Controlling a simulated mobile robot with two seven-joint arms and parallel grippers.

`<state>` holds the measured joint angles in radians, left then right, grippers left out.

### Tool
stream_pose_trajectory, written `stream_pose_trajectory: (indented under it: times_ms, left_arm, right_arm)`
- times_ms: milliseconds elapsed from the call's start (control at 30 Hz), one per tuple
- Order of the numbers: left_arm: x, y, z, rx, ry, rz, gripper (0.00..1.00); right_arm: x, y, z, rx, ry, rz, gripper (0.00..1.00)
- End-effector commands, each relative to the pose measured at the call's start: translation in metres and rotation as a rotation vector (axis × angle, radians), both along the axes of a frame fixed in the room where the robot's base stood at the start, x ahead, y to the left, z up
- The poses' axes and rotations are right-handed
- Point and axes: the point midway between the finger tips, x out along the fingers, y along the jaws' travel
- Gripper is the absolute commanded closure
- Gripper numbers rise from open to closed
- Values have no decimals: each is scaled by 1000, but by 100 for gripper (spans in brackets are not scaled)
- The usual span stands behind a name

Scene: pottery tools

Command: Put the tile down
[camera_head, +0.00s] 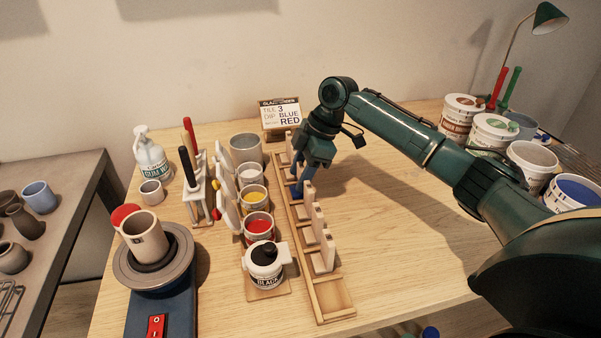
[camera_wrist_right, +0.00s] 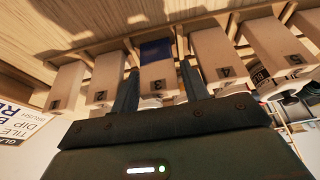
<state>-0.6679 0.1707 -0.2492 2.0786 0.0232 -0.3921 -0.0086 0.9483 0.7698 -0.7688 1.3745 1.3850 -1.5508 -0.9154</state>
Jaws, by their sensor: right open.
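The tile marked 3 (camera_wrist_right: 158,74) is pale with a dark blue end and stands in the wooden rack (camera_head: 334,297), in a row with other numbered tiles. My right gripper (camera_wrist_right: 158,64) is open, with one finger on each side of tile 3. In the head view my right gripper (camera_head: 302,180) reaches down at the rack's far half and partly hides the tiles there. Pale tiles (camera_head: 324,250) stand in the nearer slots. My left gripper is not in view.
A tool holder (camera_head: 198,195) and a pottery wheel (camera_head: 152,262) stand farther left. Buckets (camera_head: 533,165) line the right side. The table right of the rack is clear.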

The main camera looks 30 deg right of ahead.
Motion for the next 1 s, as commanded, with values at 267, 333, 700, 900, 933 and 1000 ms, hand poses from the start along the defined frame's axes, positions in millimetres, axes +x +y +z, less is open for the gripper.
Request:
stream_pose_trajectory:
  times_ms: [267,333,700,900,933,1000]
  left_arm:
    - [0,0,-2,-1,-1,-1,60]
    - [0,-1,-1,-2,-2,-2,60]
    - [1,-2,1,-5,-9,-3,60]
    - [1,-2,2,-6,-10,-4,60]
    - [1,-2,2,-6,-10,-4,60]
    - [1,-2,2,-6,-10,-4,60]
  right_arm:
    - [-4,-20,48,1,-5,-3,55]
    - [-5,-25,63,1,-5,-3,55]
    - [-11,-43,107,1,-1,0,55]
    - [-11,-44,109,1,0,0,55]
    - [-11,-44,109,1,0,-1,55]
    - [-11,-44,109,1,-1,-1,55]
